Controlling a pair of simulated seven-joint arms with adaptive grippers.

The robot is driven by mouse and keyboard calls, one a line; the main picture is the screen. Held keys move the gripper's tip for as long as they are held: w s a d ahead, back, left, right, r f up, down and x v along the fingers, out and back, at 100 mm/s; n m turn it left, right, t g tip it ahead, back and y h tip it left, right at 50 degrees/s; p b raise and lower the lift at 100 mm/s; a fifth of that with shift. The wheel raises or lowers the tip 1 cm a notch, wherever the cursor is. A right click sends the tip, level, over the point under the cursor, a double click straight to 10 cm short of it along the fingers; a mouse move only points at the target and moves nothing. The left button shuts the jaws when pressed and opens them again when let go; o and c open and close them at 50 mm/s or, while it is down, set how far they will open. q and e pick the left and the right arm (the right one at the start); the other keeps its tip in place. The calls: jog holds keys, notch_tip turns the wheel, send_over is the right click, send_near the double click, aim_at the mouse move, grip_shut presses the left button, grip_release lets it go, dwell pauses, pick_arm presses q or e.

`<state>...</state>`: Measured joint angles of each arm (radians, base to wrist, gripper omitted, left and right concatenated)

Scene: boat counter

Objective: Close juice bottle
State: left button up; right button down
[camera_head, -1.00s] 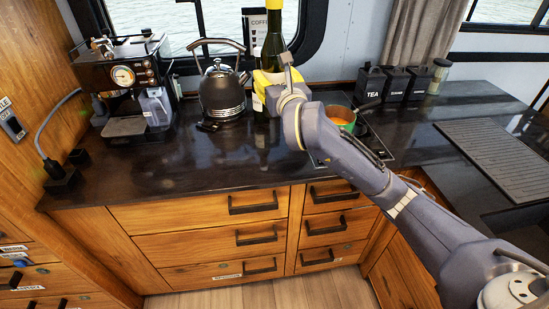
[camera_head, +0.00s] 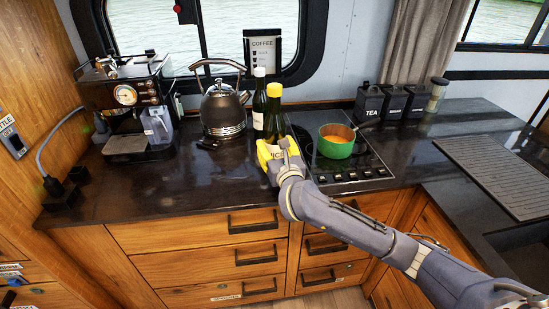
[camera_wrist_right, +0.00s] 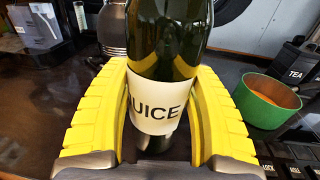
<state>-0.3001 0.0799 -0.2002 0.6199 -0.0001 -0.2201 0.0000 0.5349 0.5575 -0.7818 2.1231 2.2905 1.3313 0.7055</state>
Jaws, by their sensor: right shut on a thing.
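A dark green bottle (camera_head: 273,115) with a yellow top (camera_head: 274,90) stands upright in my right gripper (camera_head: 275,152). In the right wrist view, the yellow fingers close around the bottle (camera_wrist_right: 165,35) at its white label, which reads "JUICE". The bottle's top is cut off in that view, and its base is hidden by the gripper, so I cannot tell whether it touches the counter. A second dark bottle (camera_head: 259,100) with a white top stands just behind and left of it. My left gripper is not in view.
A green pot (camera_head: 336,150) with orange contents sits on the cooktop at right. A kettle (camera_head: 223,112) and a coffee machine (camera_head: 125,110) stand at left. Black canisters (camera_head: 369,104) line the back. The dark counter (camera_head: 180,190) is clear in front.

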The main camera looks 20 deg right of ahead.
jog(key=shift+f, duration=2.2)
jog(key=shift+c, duration=2.2)
grip_release()
jog(key=shift+f, duration=0.1)
jog(key=shift+r, duration=0.2)
jog(key=s, duration=1.2)
jog(key=shift+a, duration=0.15)
